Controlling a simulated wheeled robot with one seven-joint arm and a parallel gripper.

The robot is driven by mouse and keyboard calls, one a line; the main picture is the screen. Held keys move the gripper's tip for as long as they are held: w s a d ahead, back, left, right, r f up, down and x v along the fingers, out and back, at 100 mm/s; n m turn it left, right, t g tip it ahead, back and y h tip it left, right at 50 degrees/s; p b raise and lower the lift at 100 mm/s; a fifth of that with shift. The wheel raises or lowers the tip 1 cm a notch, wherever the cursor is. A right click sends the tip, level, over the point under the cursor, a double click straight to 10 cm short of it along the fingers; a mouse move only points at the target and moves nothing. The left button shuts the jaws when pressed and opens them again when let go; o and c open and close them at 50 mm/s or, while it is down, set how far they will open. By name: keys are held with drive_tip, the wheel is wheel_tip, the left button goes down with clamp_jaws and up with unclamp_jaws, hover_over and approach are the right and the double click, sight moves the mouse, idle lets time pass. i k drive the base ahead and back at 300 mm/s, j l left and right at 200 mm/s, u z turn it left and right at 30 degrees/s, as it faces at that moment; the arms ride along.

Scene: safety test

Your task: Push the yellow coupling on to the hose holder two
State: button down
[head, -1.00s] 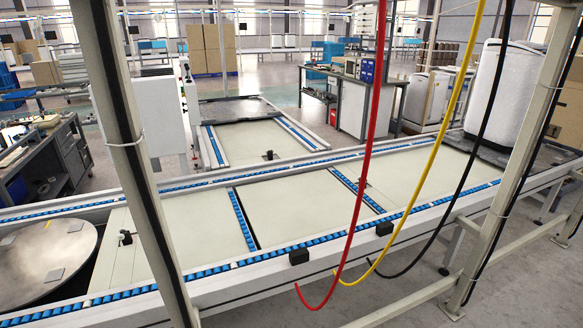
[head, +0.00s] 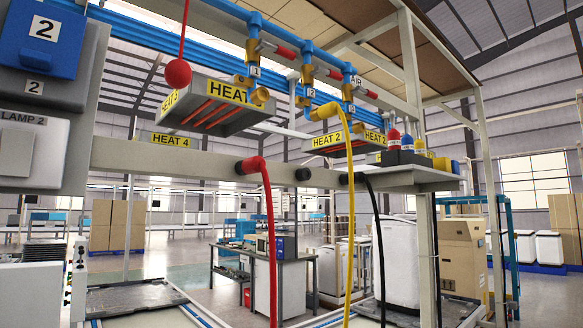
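The yellow hose (head: 351,220) hangs down and curves at its top into a yellow coupling (head: 323,113). The coupling is up at the middle outlet under the blue pipe; I cannot tell how firmly it is joined there. Below on the grey beam sits a row of dark round holders. The middle holder (head: 303,174) is empty and is probably holder two, though I see no number on it. The red hose (head: 267,215) ends at the left holder (head: 240,168). The black hose (head: 378,240) ends at the right holder (head: 344,179). My gripper is not in view.
A blue pipe (head: 308,36) with brass valves and red handles runs above. HEAT units (head: 210,105) hang from the frame. A red ball (head: 178,73) hangs on a cord. Bottles (head: 394,139) stand on a shelf (head: 405,178) at right. A grey post (head: 427,250) stands below it.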

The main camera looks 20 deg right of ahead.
sight(329, 111)
drive_tip(key=l+u, duration=0.4)
drive_tip(key=l, duration=0.3)
drive_tip(key=l+u, duration=0.35)
drive_tip(key=l, duration=0.35)
drive_tip(key=k+l+u, duration=0.15)
drive_tip(key=l+u, duration=0.25)
drive_tip(key=l, duration=0.2)
